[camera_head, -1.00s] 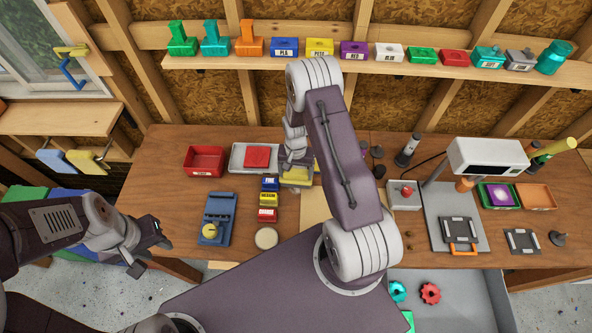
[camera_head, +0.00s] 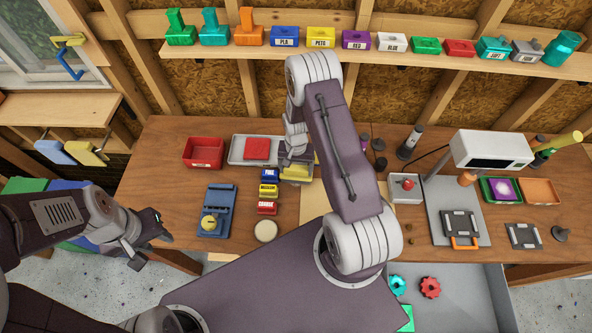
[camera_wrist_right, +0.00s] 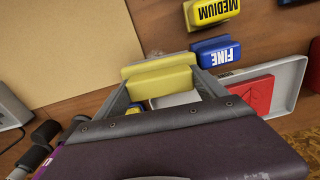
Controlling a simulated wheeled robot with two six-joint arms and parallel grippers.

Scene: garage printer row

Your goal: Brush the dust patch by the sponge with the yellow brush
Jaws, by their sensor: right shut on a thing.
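My right gripper (camera_wrist_right: 165,95) is shut on a yellow block-shaped thing (camera_wrist_right: 158,70), apparently the yellow brush. Its bristles are hidden. In the head view the right gripper (camera_head: 294,160) is low over the bench beside the blue FINE block (camera_head: 270,175), with the yellow piece (camera_head: 296,173) below it. Faint pale specks show on the wood near the yellow piece in the wrist view; I cannot tell the dust patch's extent. I cannot single out a sponge. My left gripper (camera_head: 152,243) is empty, fingers apart, off the bench's front left.
A grey tray (camera_head: 236,151) with a red square (camera_head: 257,149) lies left of the right gripper. MEDIUM (camera_head: 268,190) and COARSE (camera_head: 267,208) blocks stand in front. A tan sheet (camera_wrist_right: 60,50) lies beside the gripper. A red bin (camera_head: 203,153) and a blue tool (camera_head: 217,207) stand further left.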

